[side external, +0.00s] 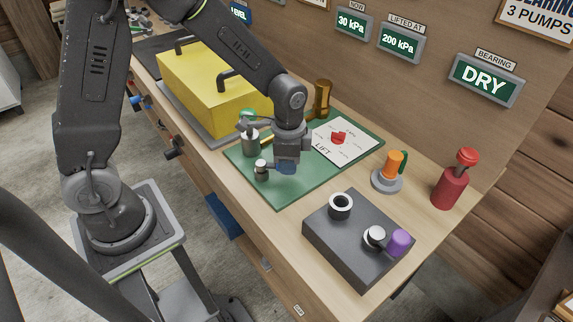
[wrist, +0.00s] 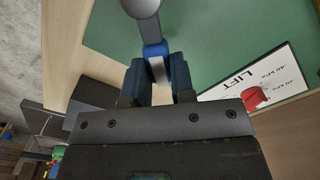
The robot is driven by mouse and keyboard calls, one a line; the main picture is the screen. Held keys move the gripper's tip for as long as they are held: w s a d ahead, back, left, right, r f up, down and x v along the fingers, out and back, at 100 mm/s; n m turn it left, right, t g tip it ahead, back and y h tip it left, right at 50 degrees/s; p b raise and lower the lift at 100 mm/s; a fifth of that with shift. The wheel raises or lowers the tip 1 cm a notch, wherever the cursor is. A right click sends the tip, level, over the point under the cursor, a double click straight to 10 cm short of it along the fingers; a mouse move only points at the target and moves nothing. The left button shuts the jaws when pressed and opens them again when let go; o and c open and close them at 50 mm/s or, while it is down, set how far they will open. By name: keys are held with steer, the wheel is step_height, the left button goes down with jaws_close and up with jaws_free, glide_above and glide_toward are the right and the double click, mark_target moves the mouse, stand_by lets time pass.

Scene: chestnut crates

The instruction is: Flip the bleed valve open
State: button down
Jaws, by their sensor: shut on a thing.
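The bleed valve shows in the side view as a small metal post with a round top (side external: 261,170) on the green board (side external: 279,195). In the wrist view its grey lever (wrist: 154,50) runs from a round grey head into my gripper, with a blue part (wrist: 177,72) at the jaws. My gripper (side external: 287,165) points down over the board, just right of the post. It is shut on the lever, with a finger on each side in the wrist view (wrist: 156,85). The lever's gripped end is mostly hidden by the fingers.
A yellow block (side external: 200,95) stands behind left. A metal cylinder (side external: 250,142) and brass post (side external: 322,98) are close by. The LIFT card (side external: 350,150) has a red pointer. Signs read 30 kPa and DRY.

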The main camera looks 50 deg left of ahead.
steer(key=shift+w+a+n, duration=0.45)
steer(key=shift+a+n, duration=0.1)
steer(key=shift+n, duration=0.65)
steer(key=c, duration=1)
jaws_free()
steer(key=shift+o, duration=0.2)
step_height(320, 180, up, 14)
steer(key=s+r+n+t, duration=0.2)
steer(key=s+n, duration=0.1)
steer(key=s, duration=0.5)
steer(key=s+a+r+n+t, duration=0.1)
steer(key=s+r+n+t, duration=0.2)
steer(key=s, duration=0.5)
steer(key=shift+r+t, duration=0.15)
steer(key=shift+t, duration=0.15)
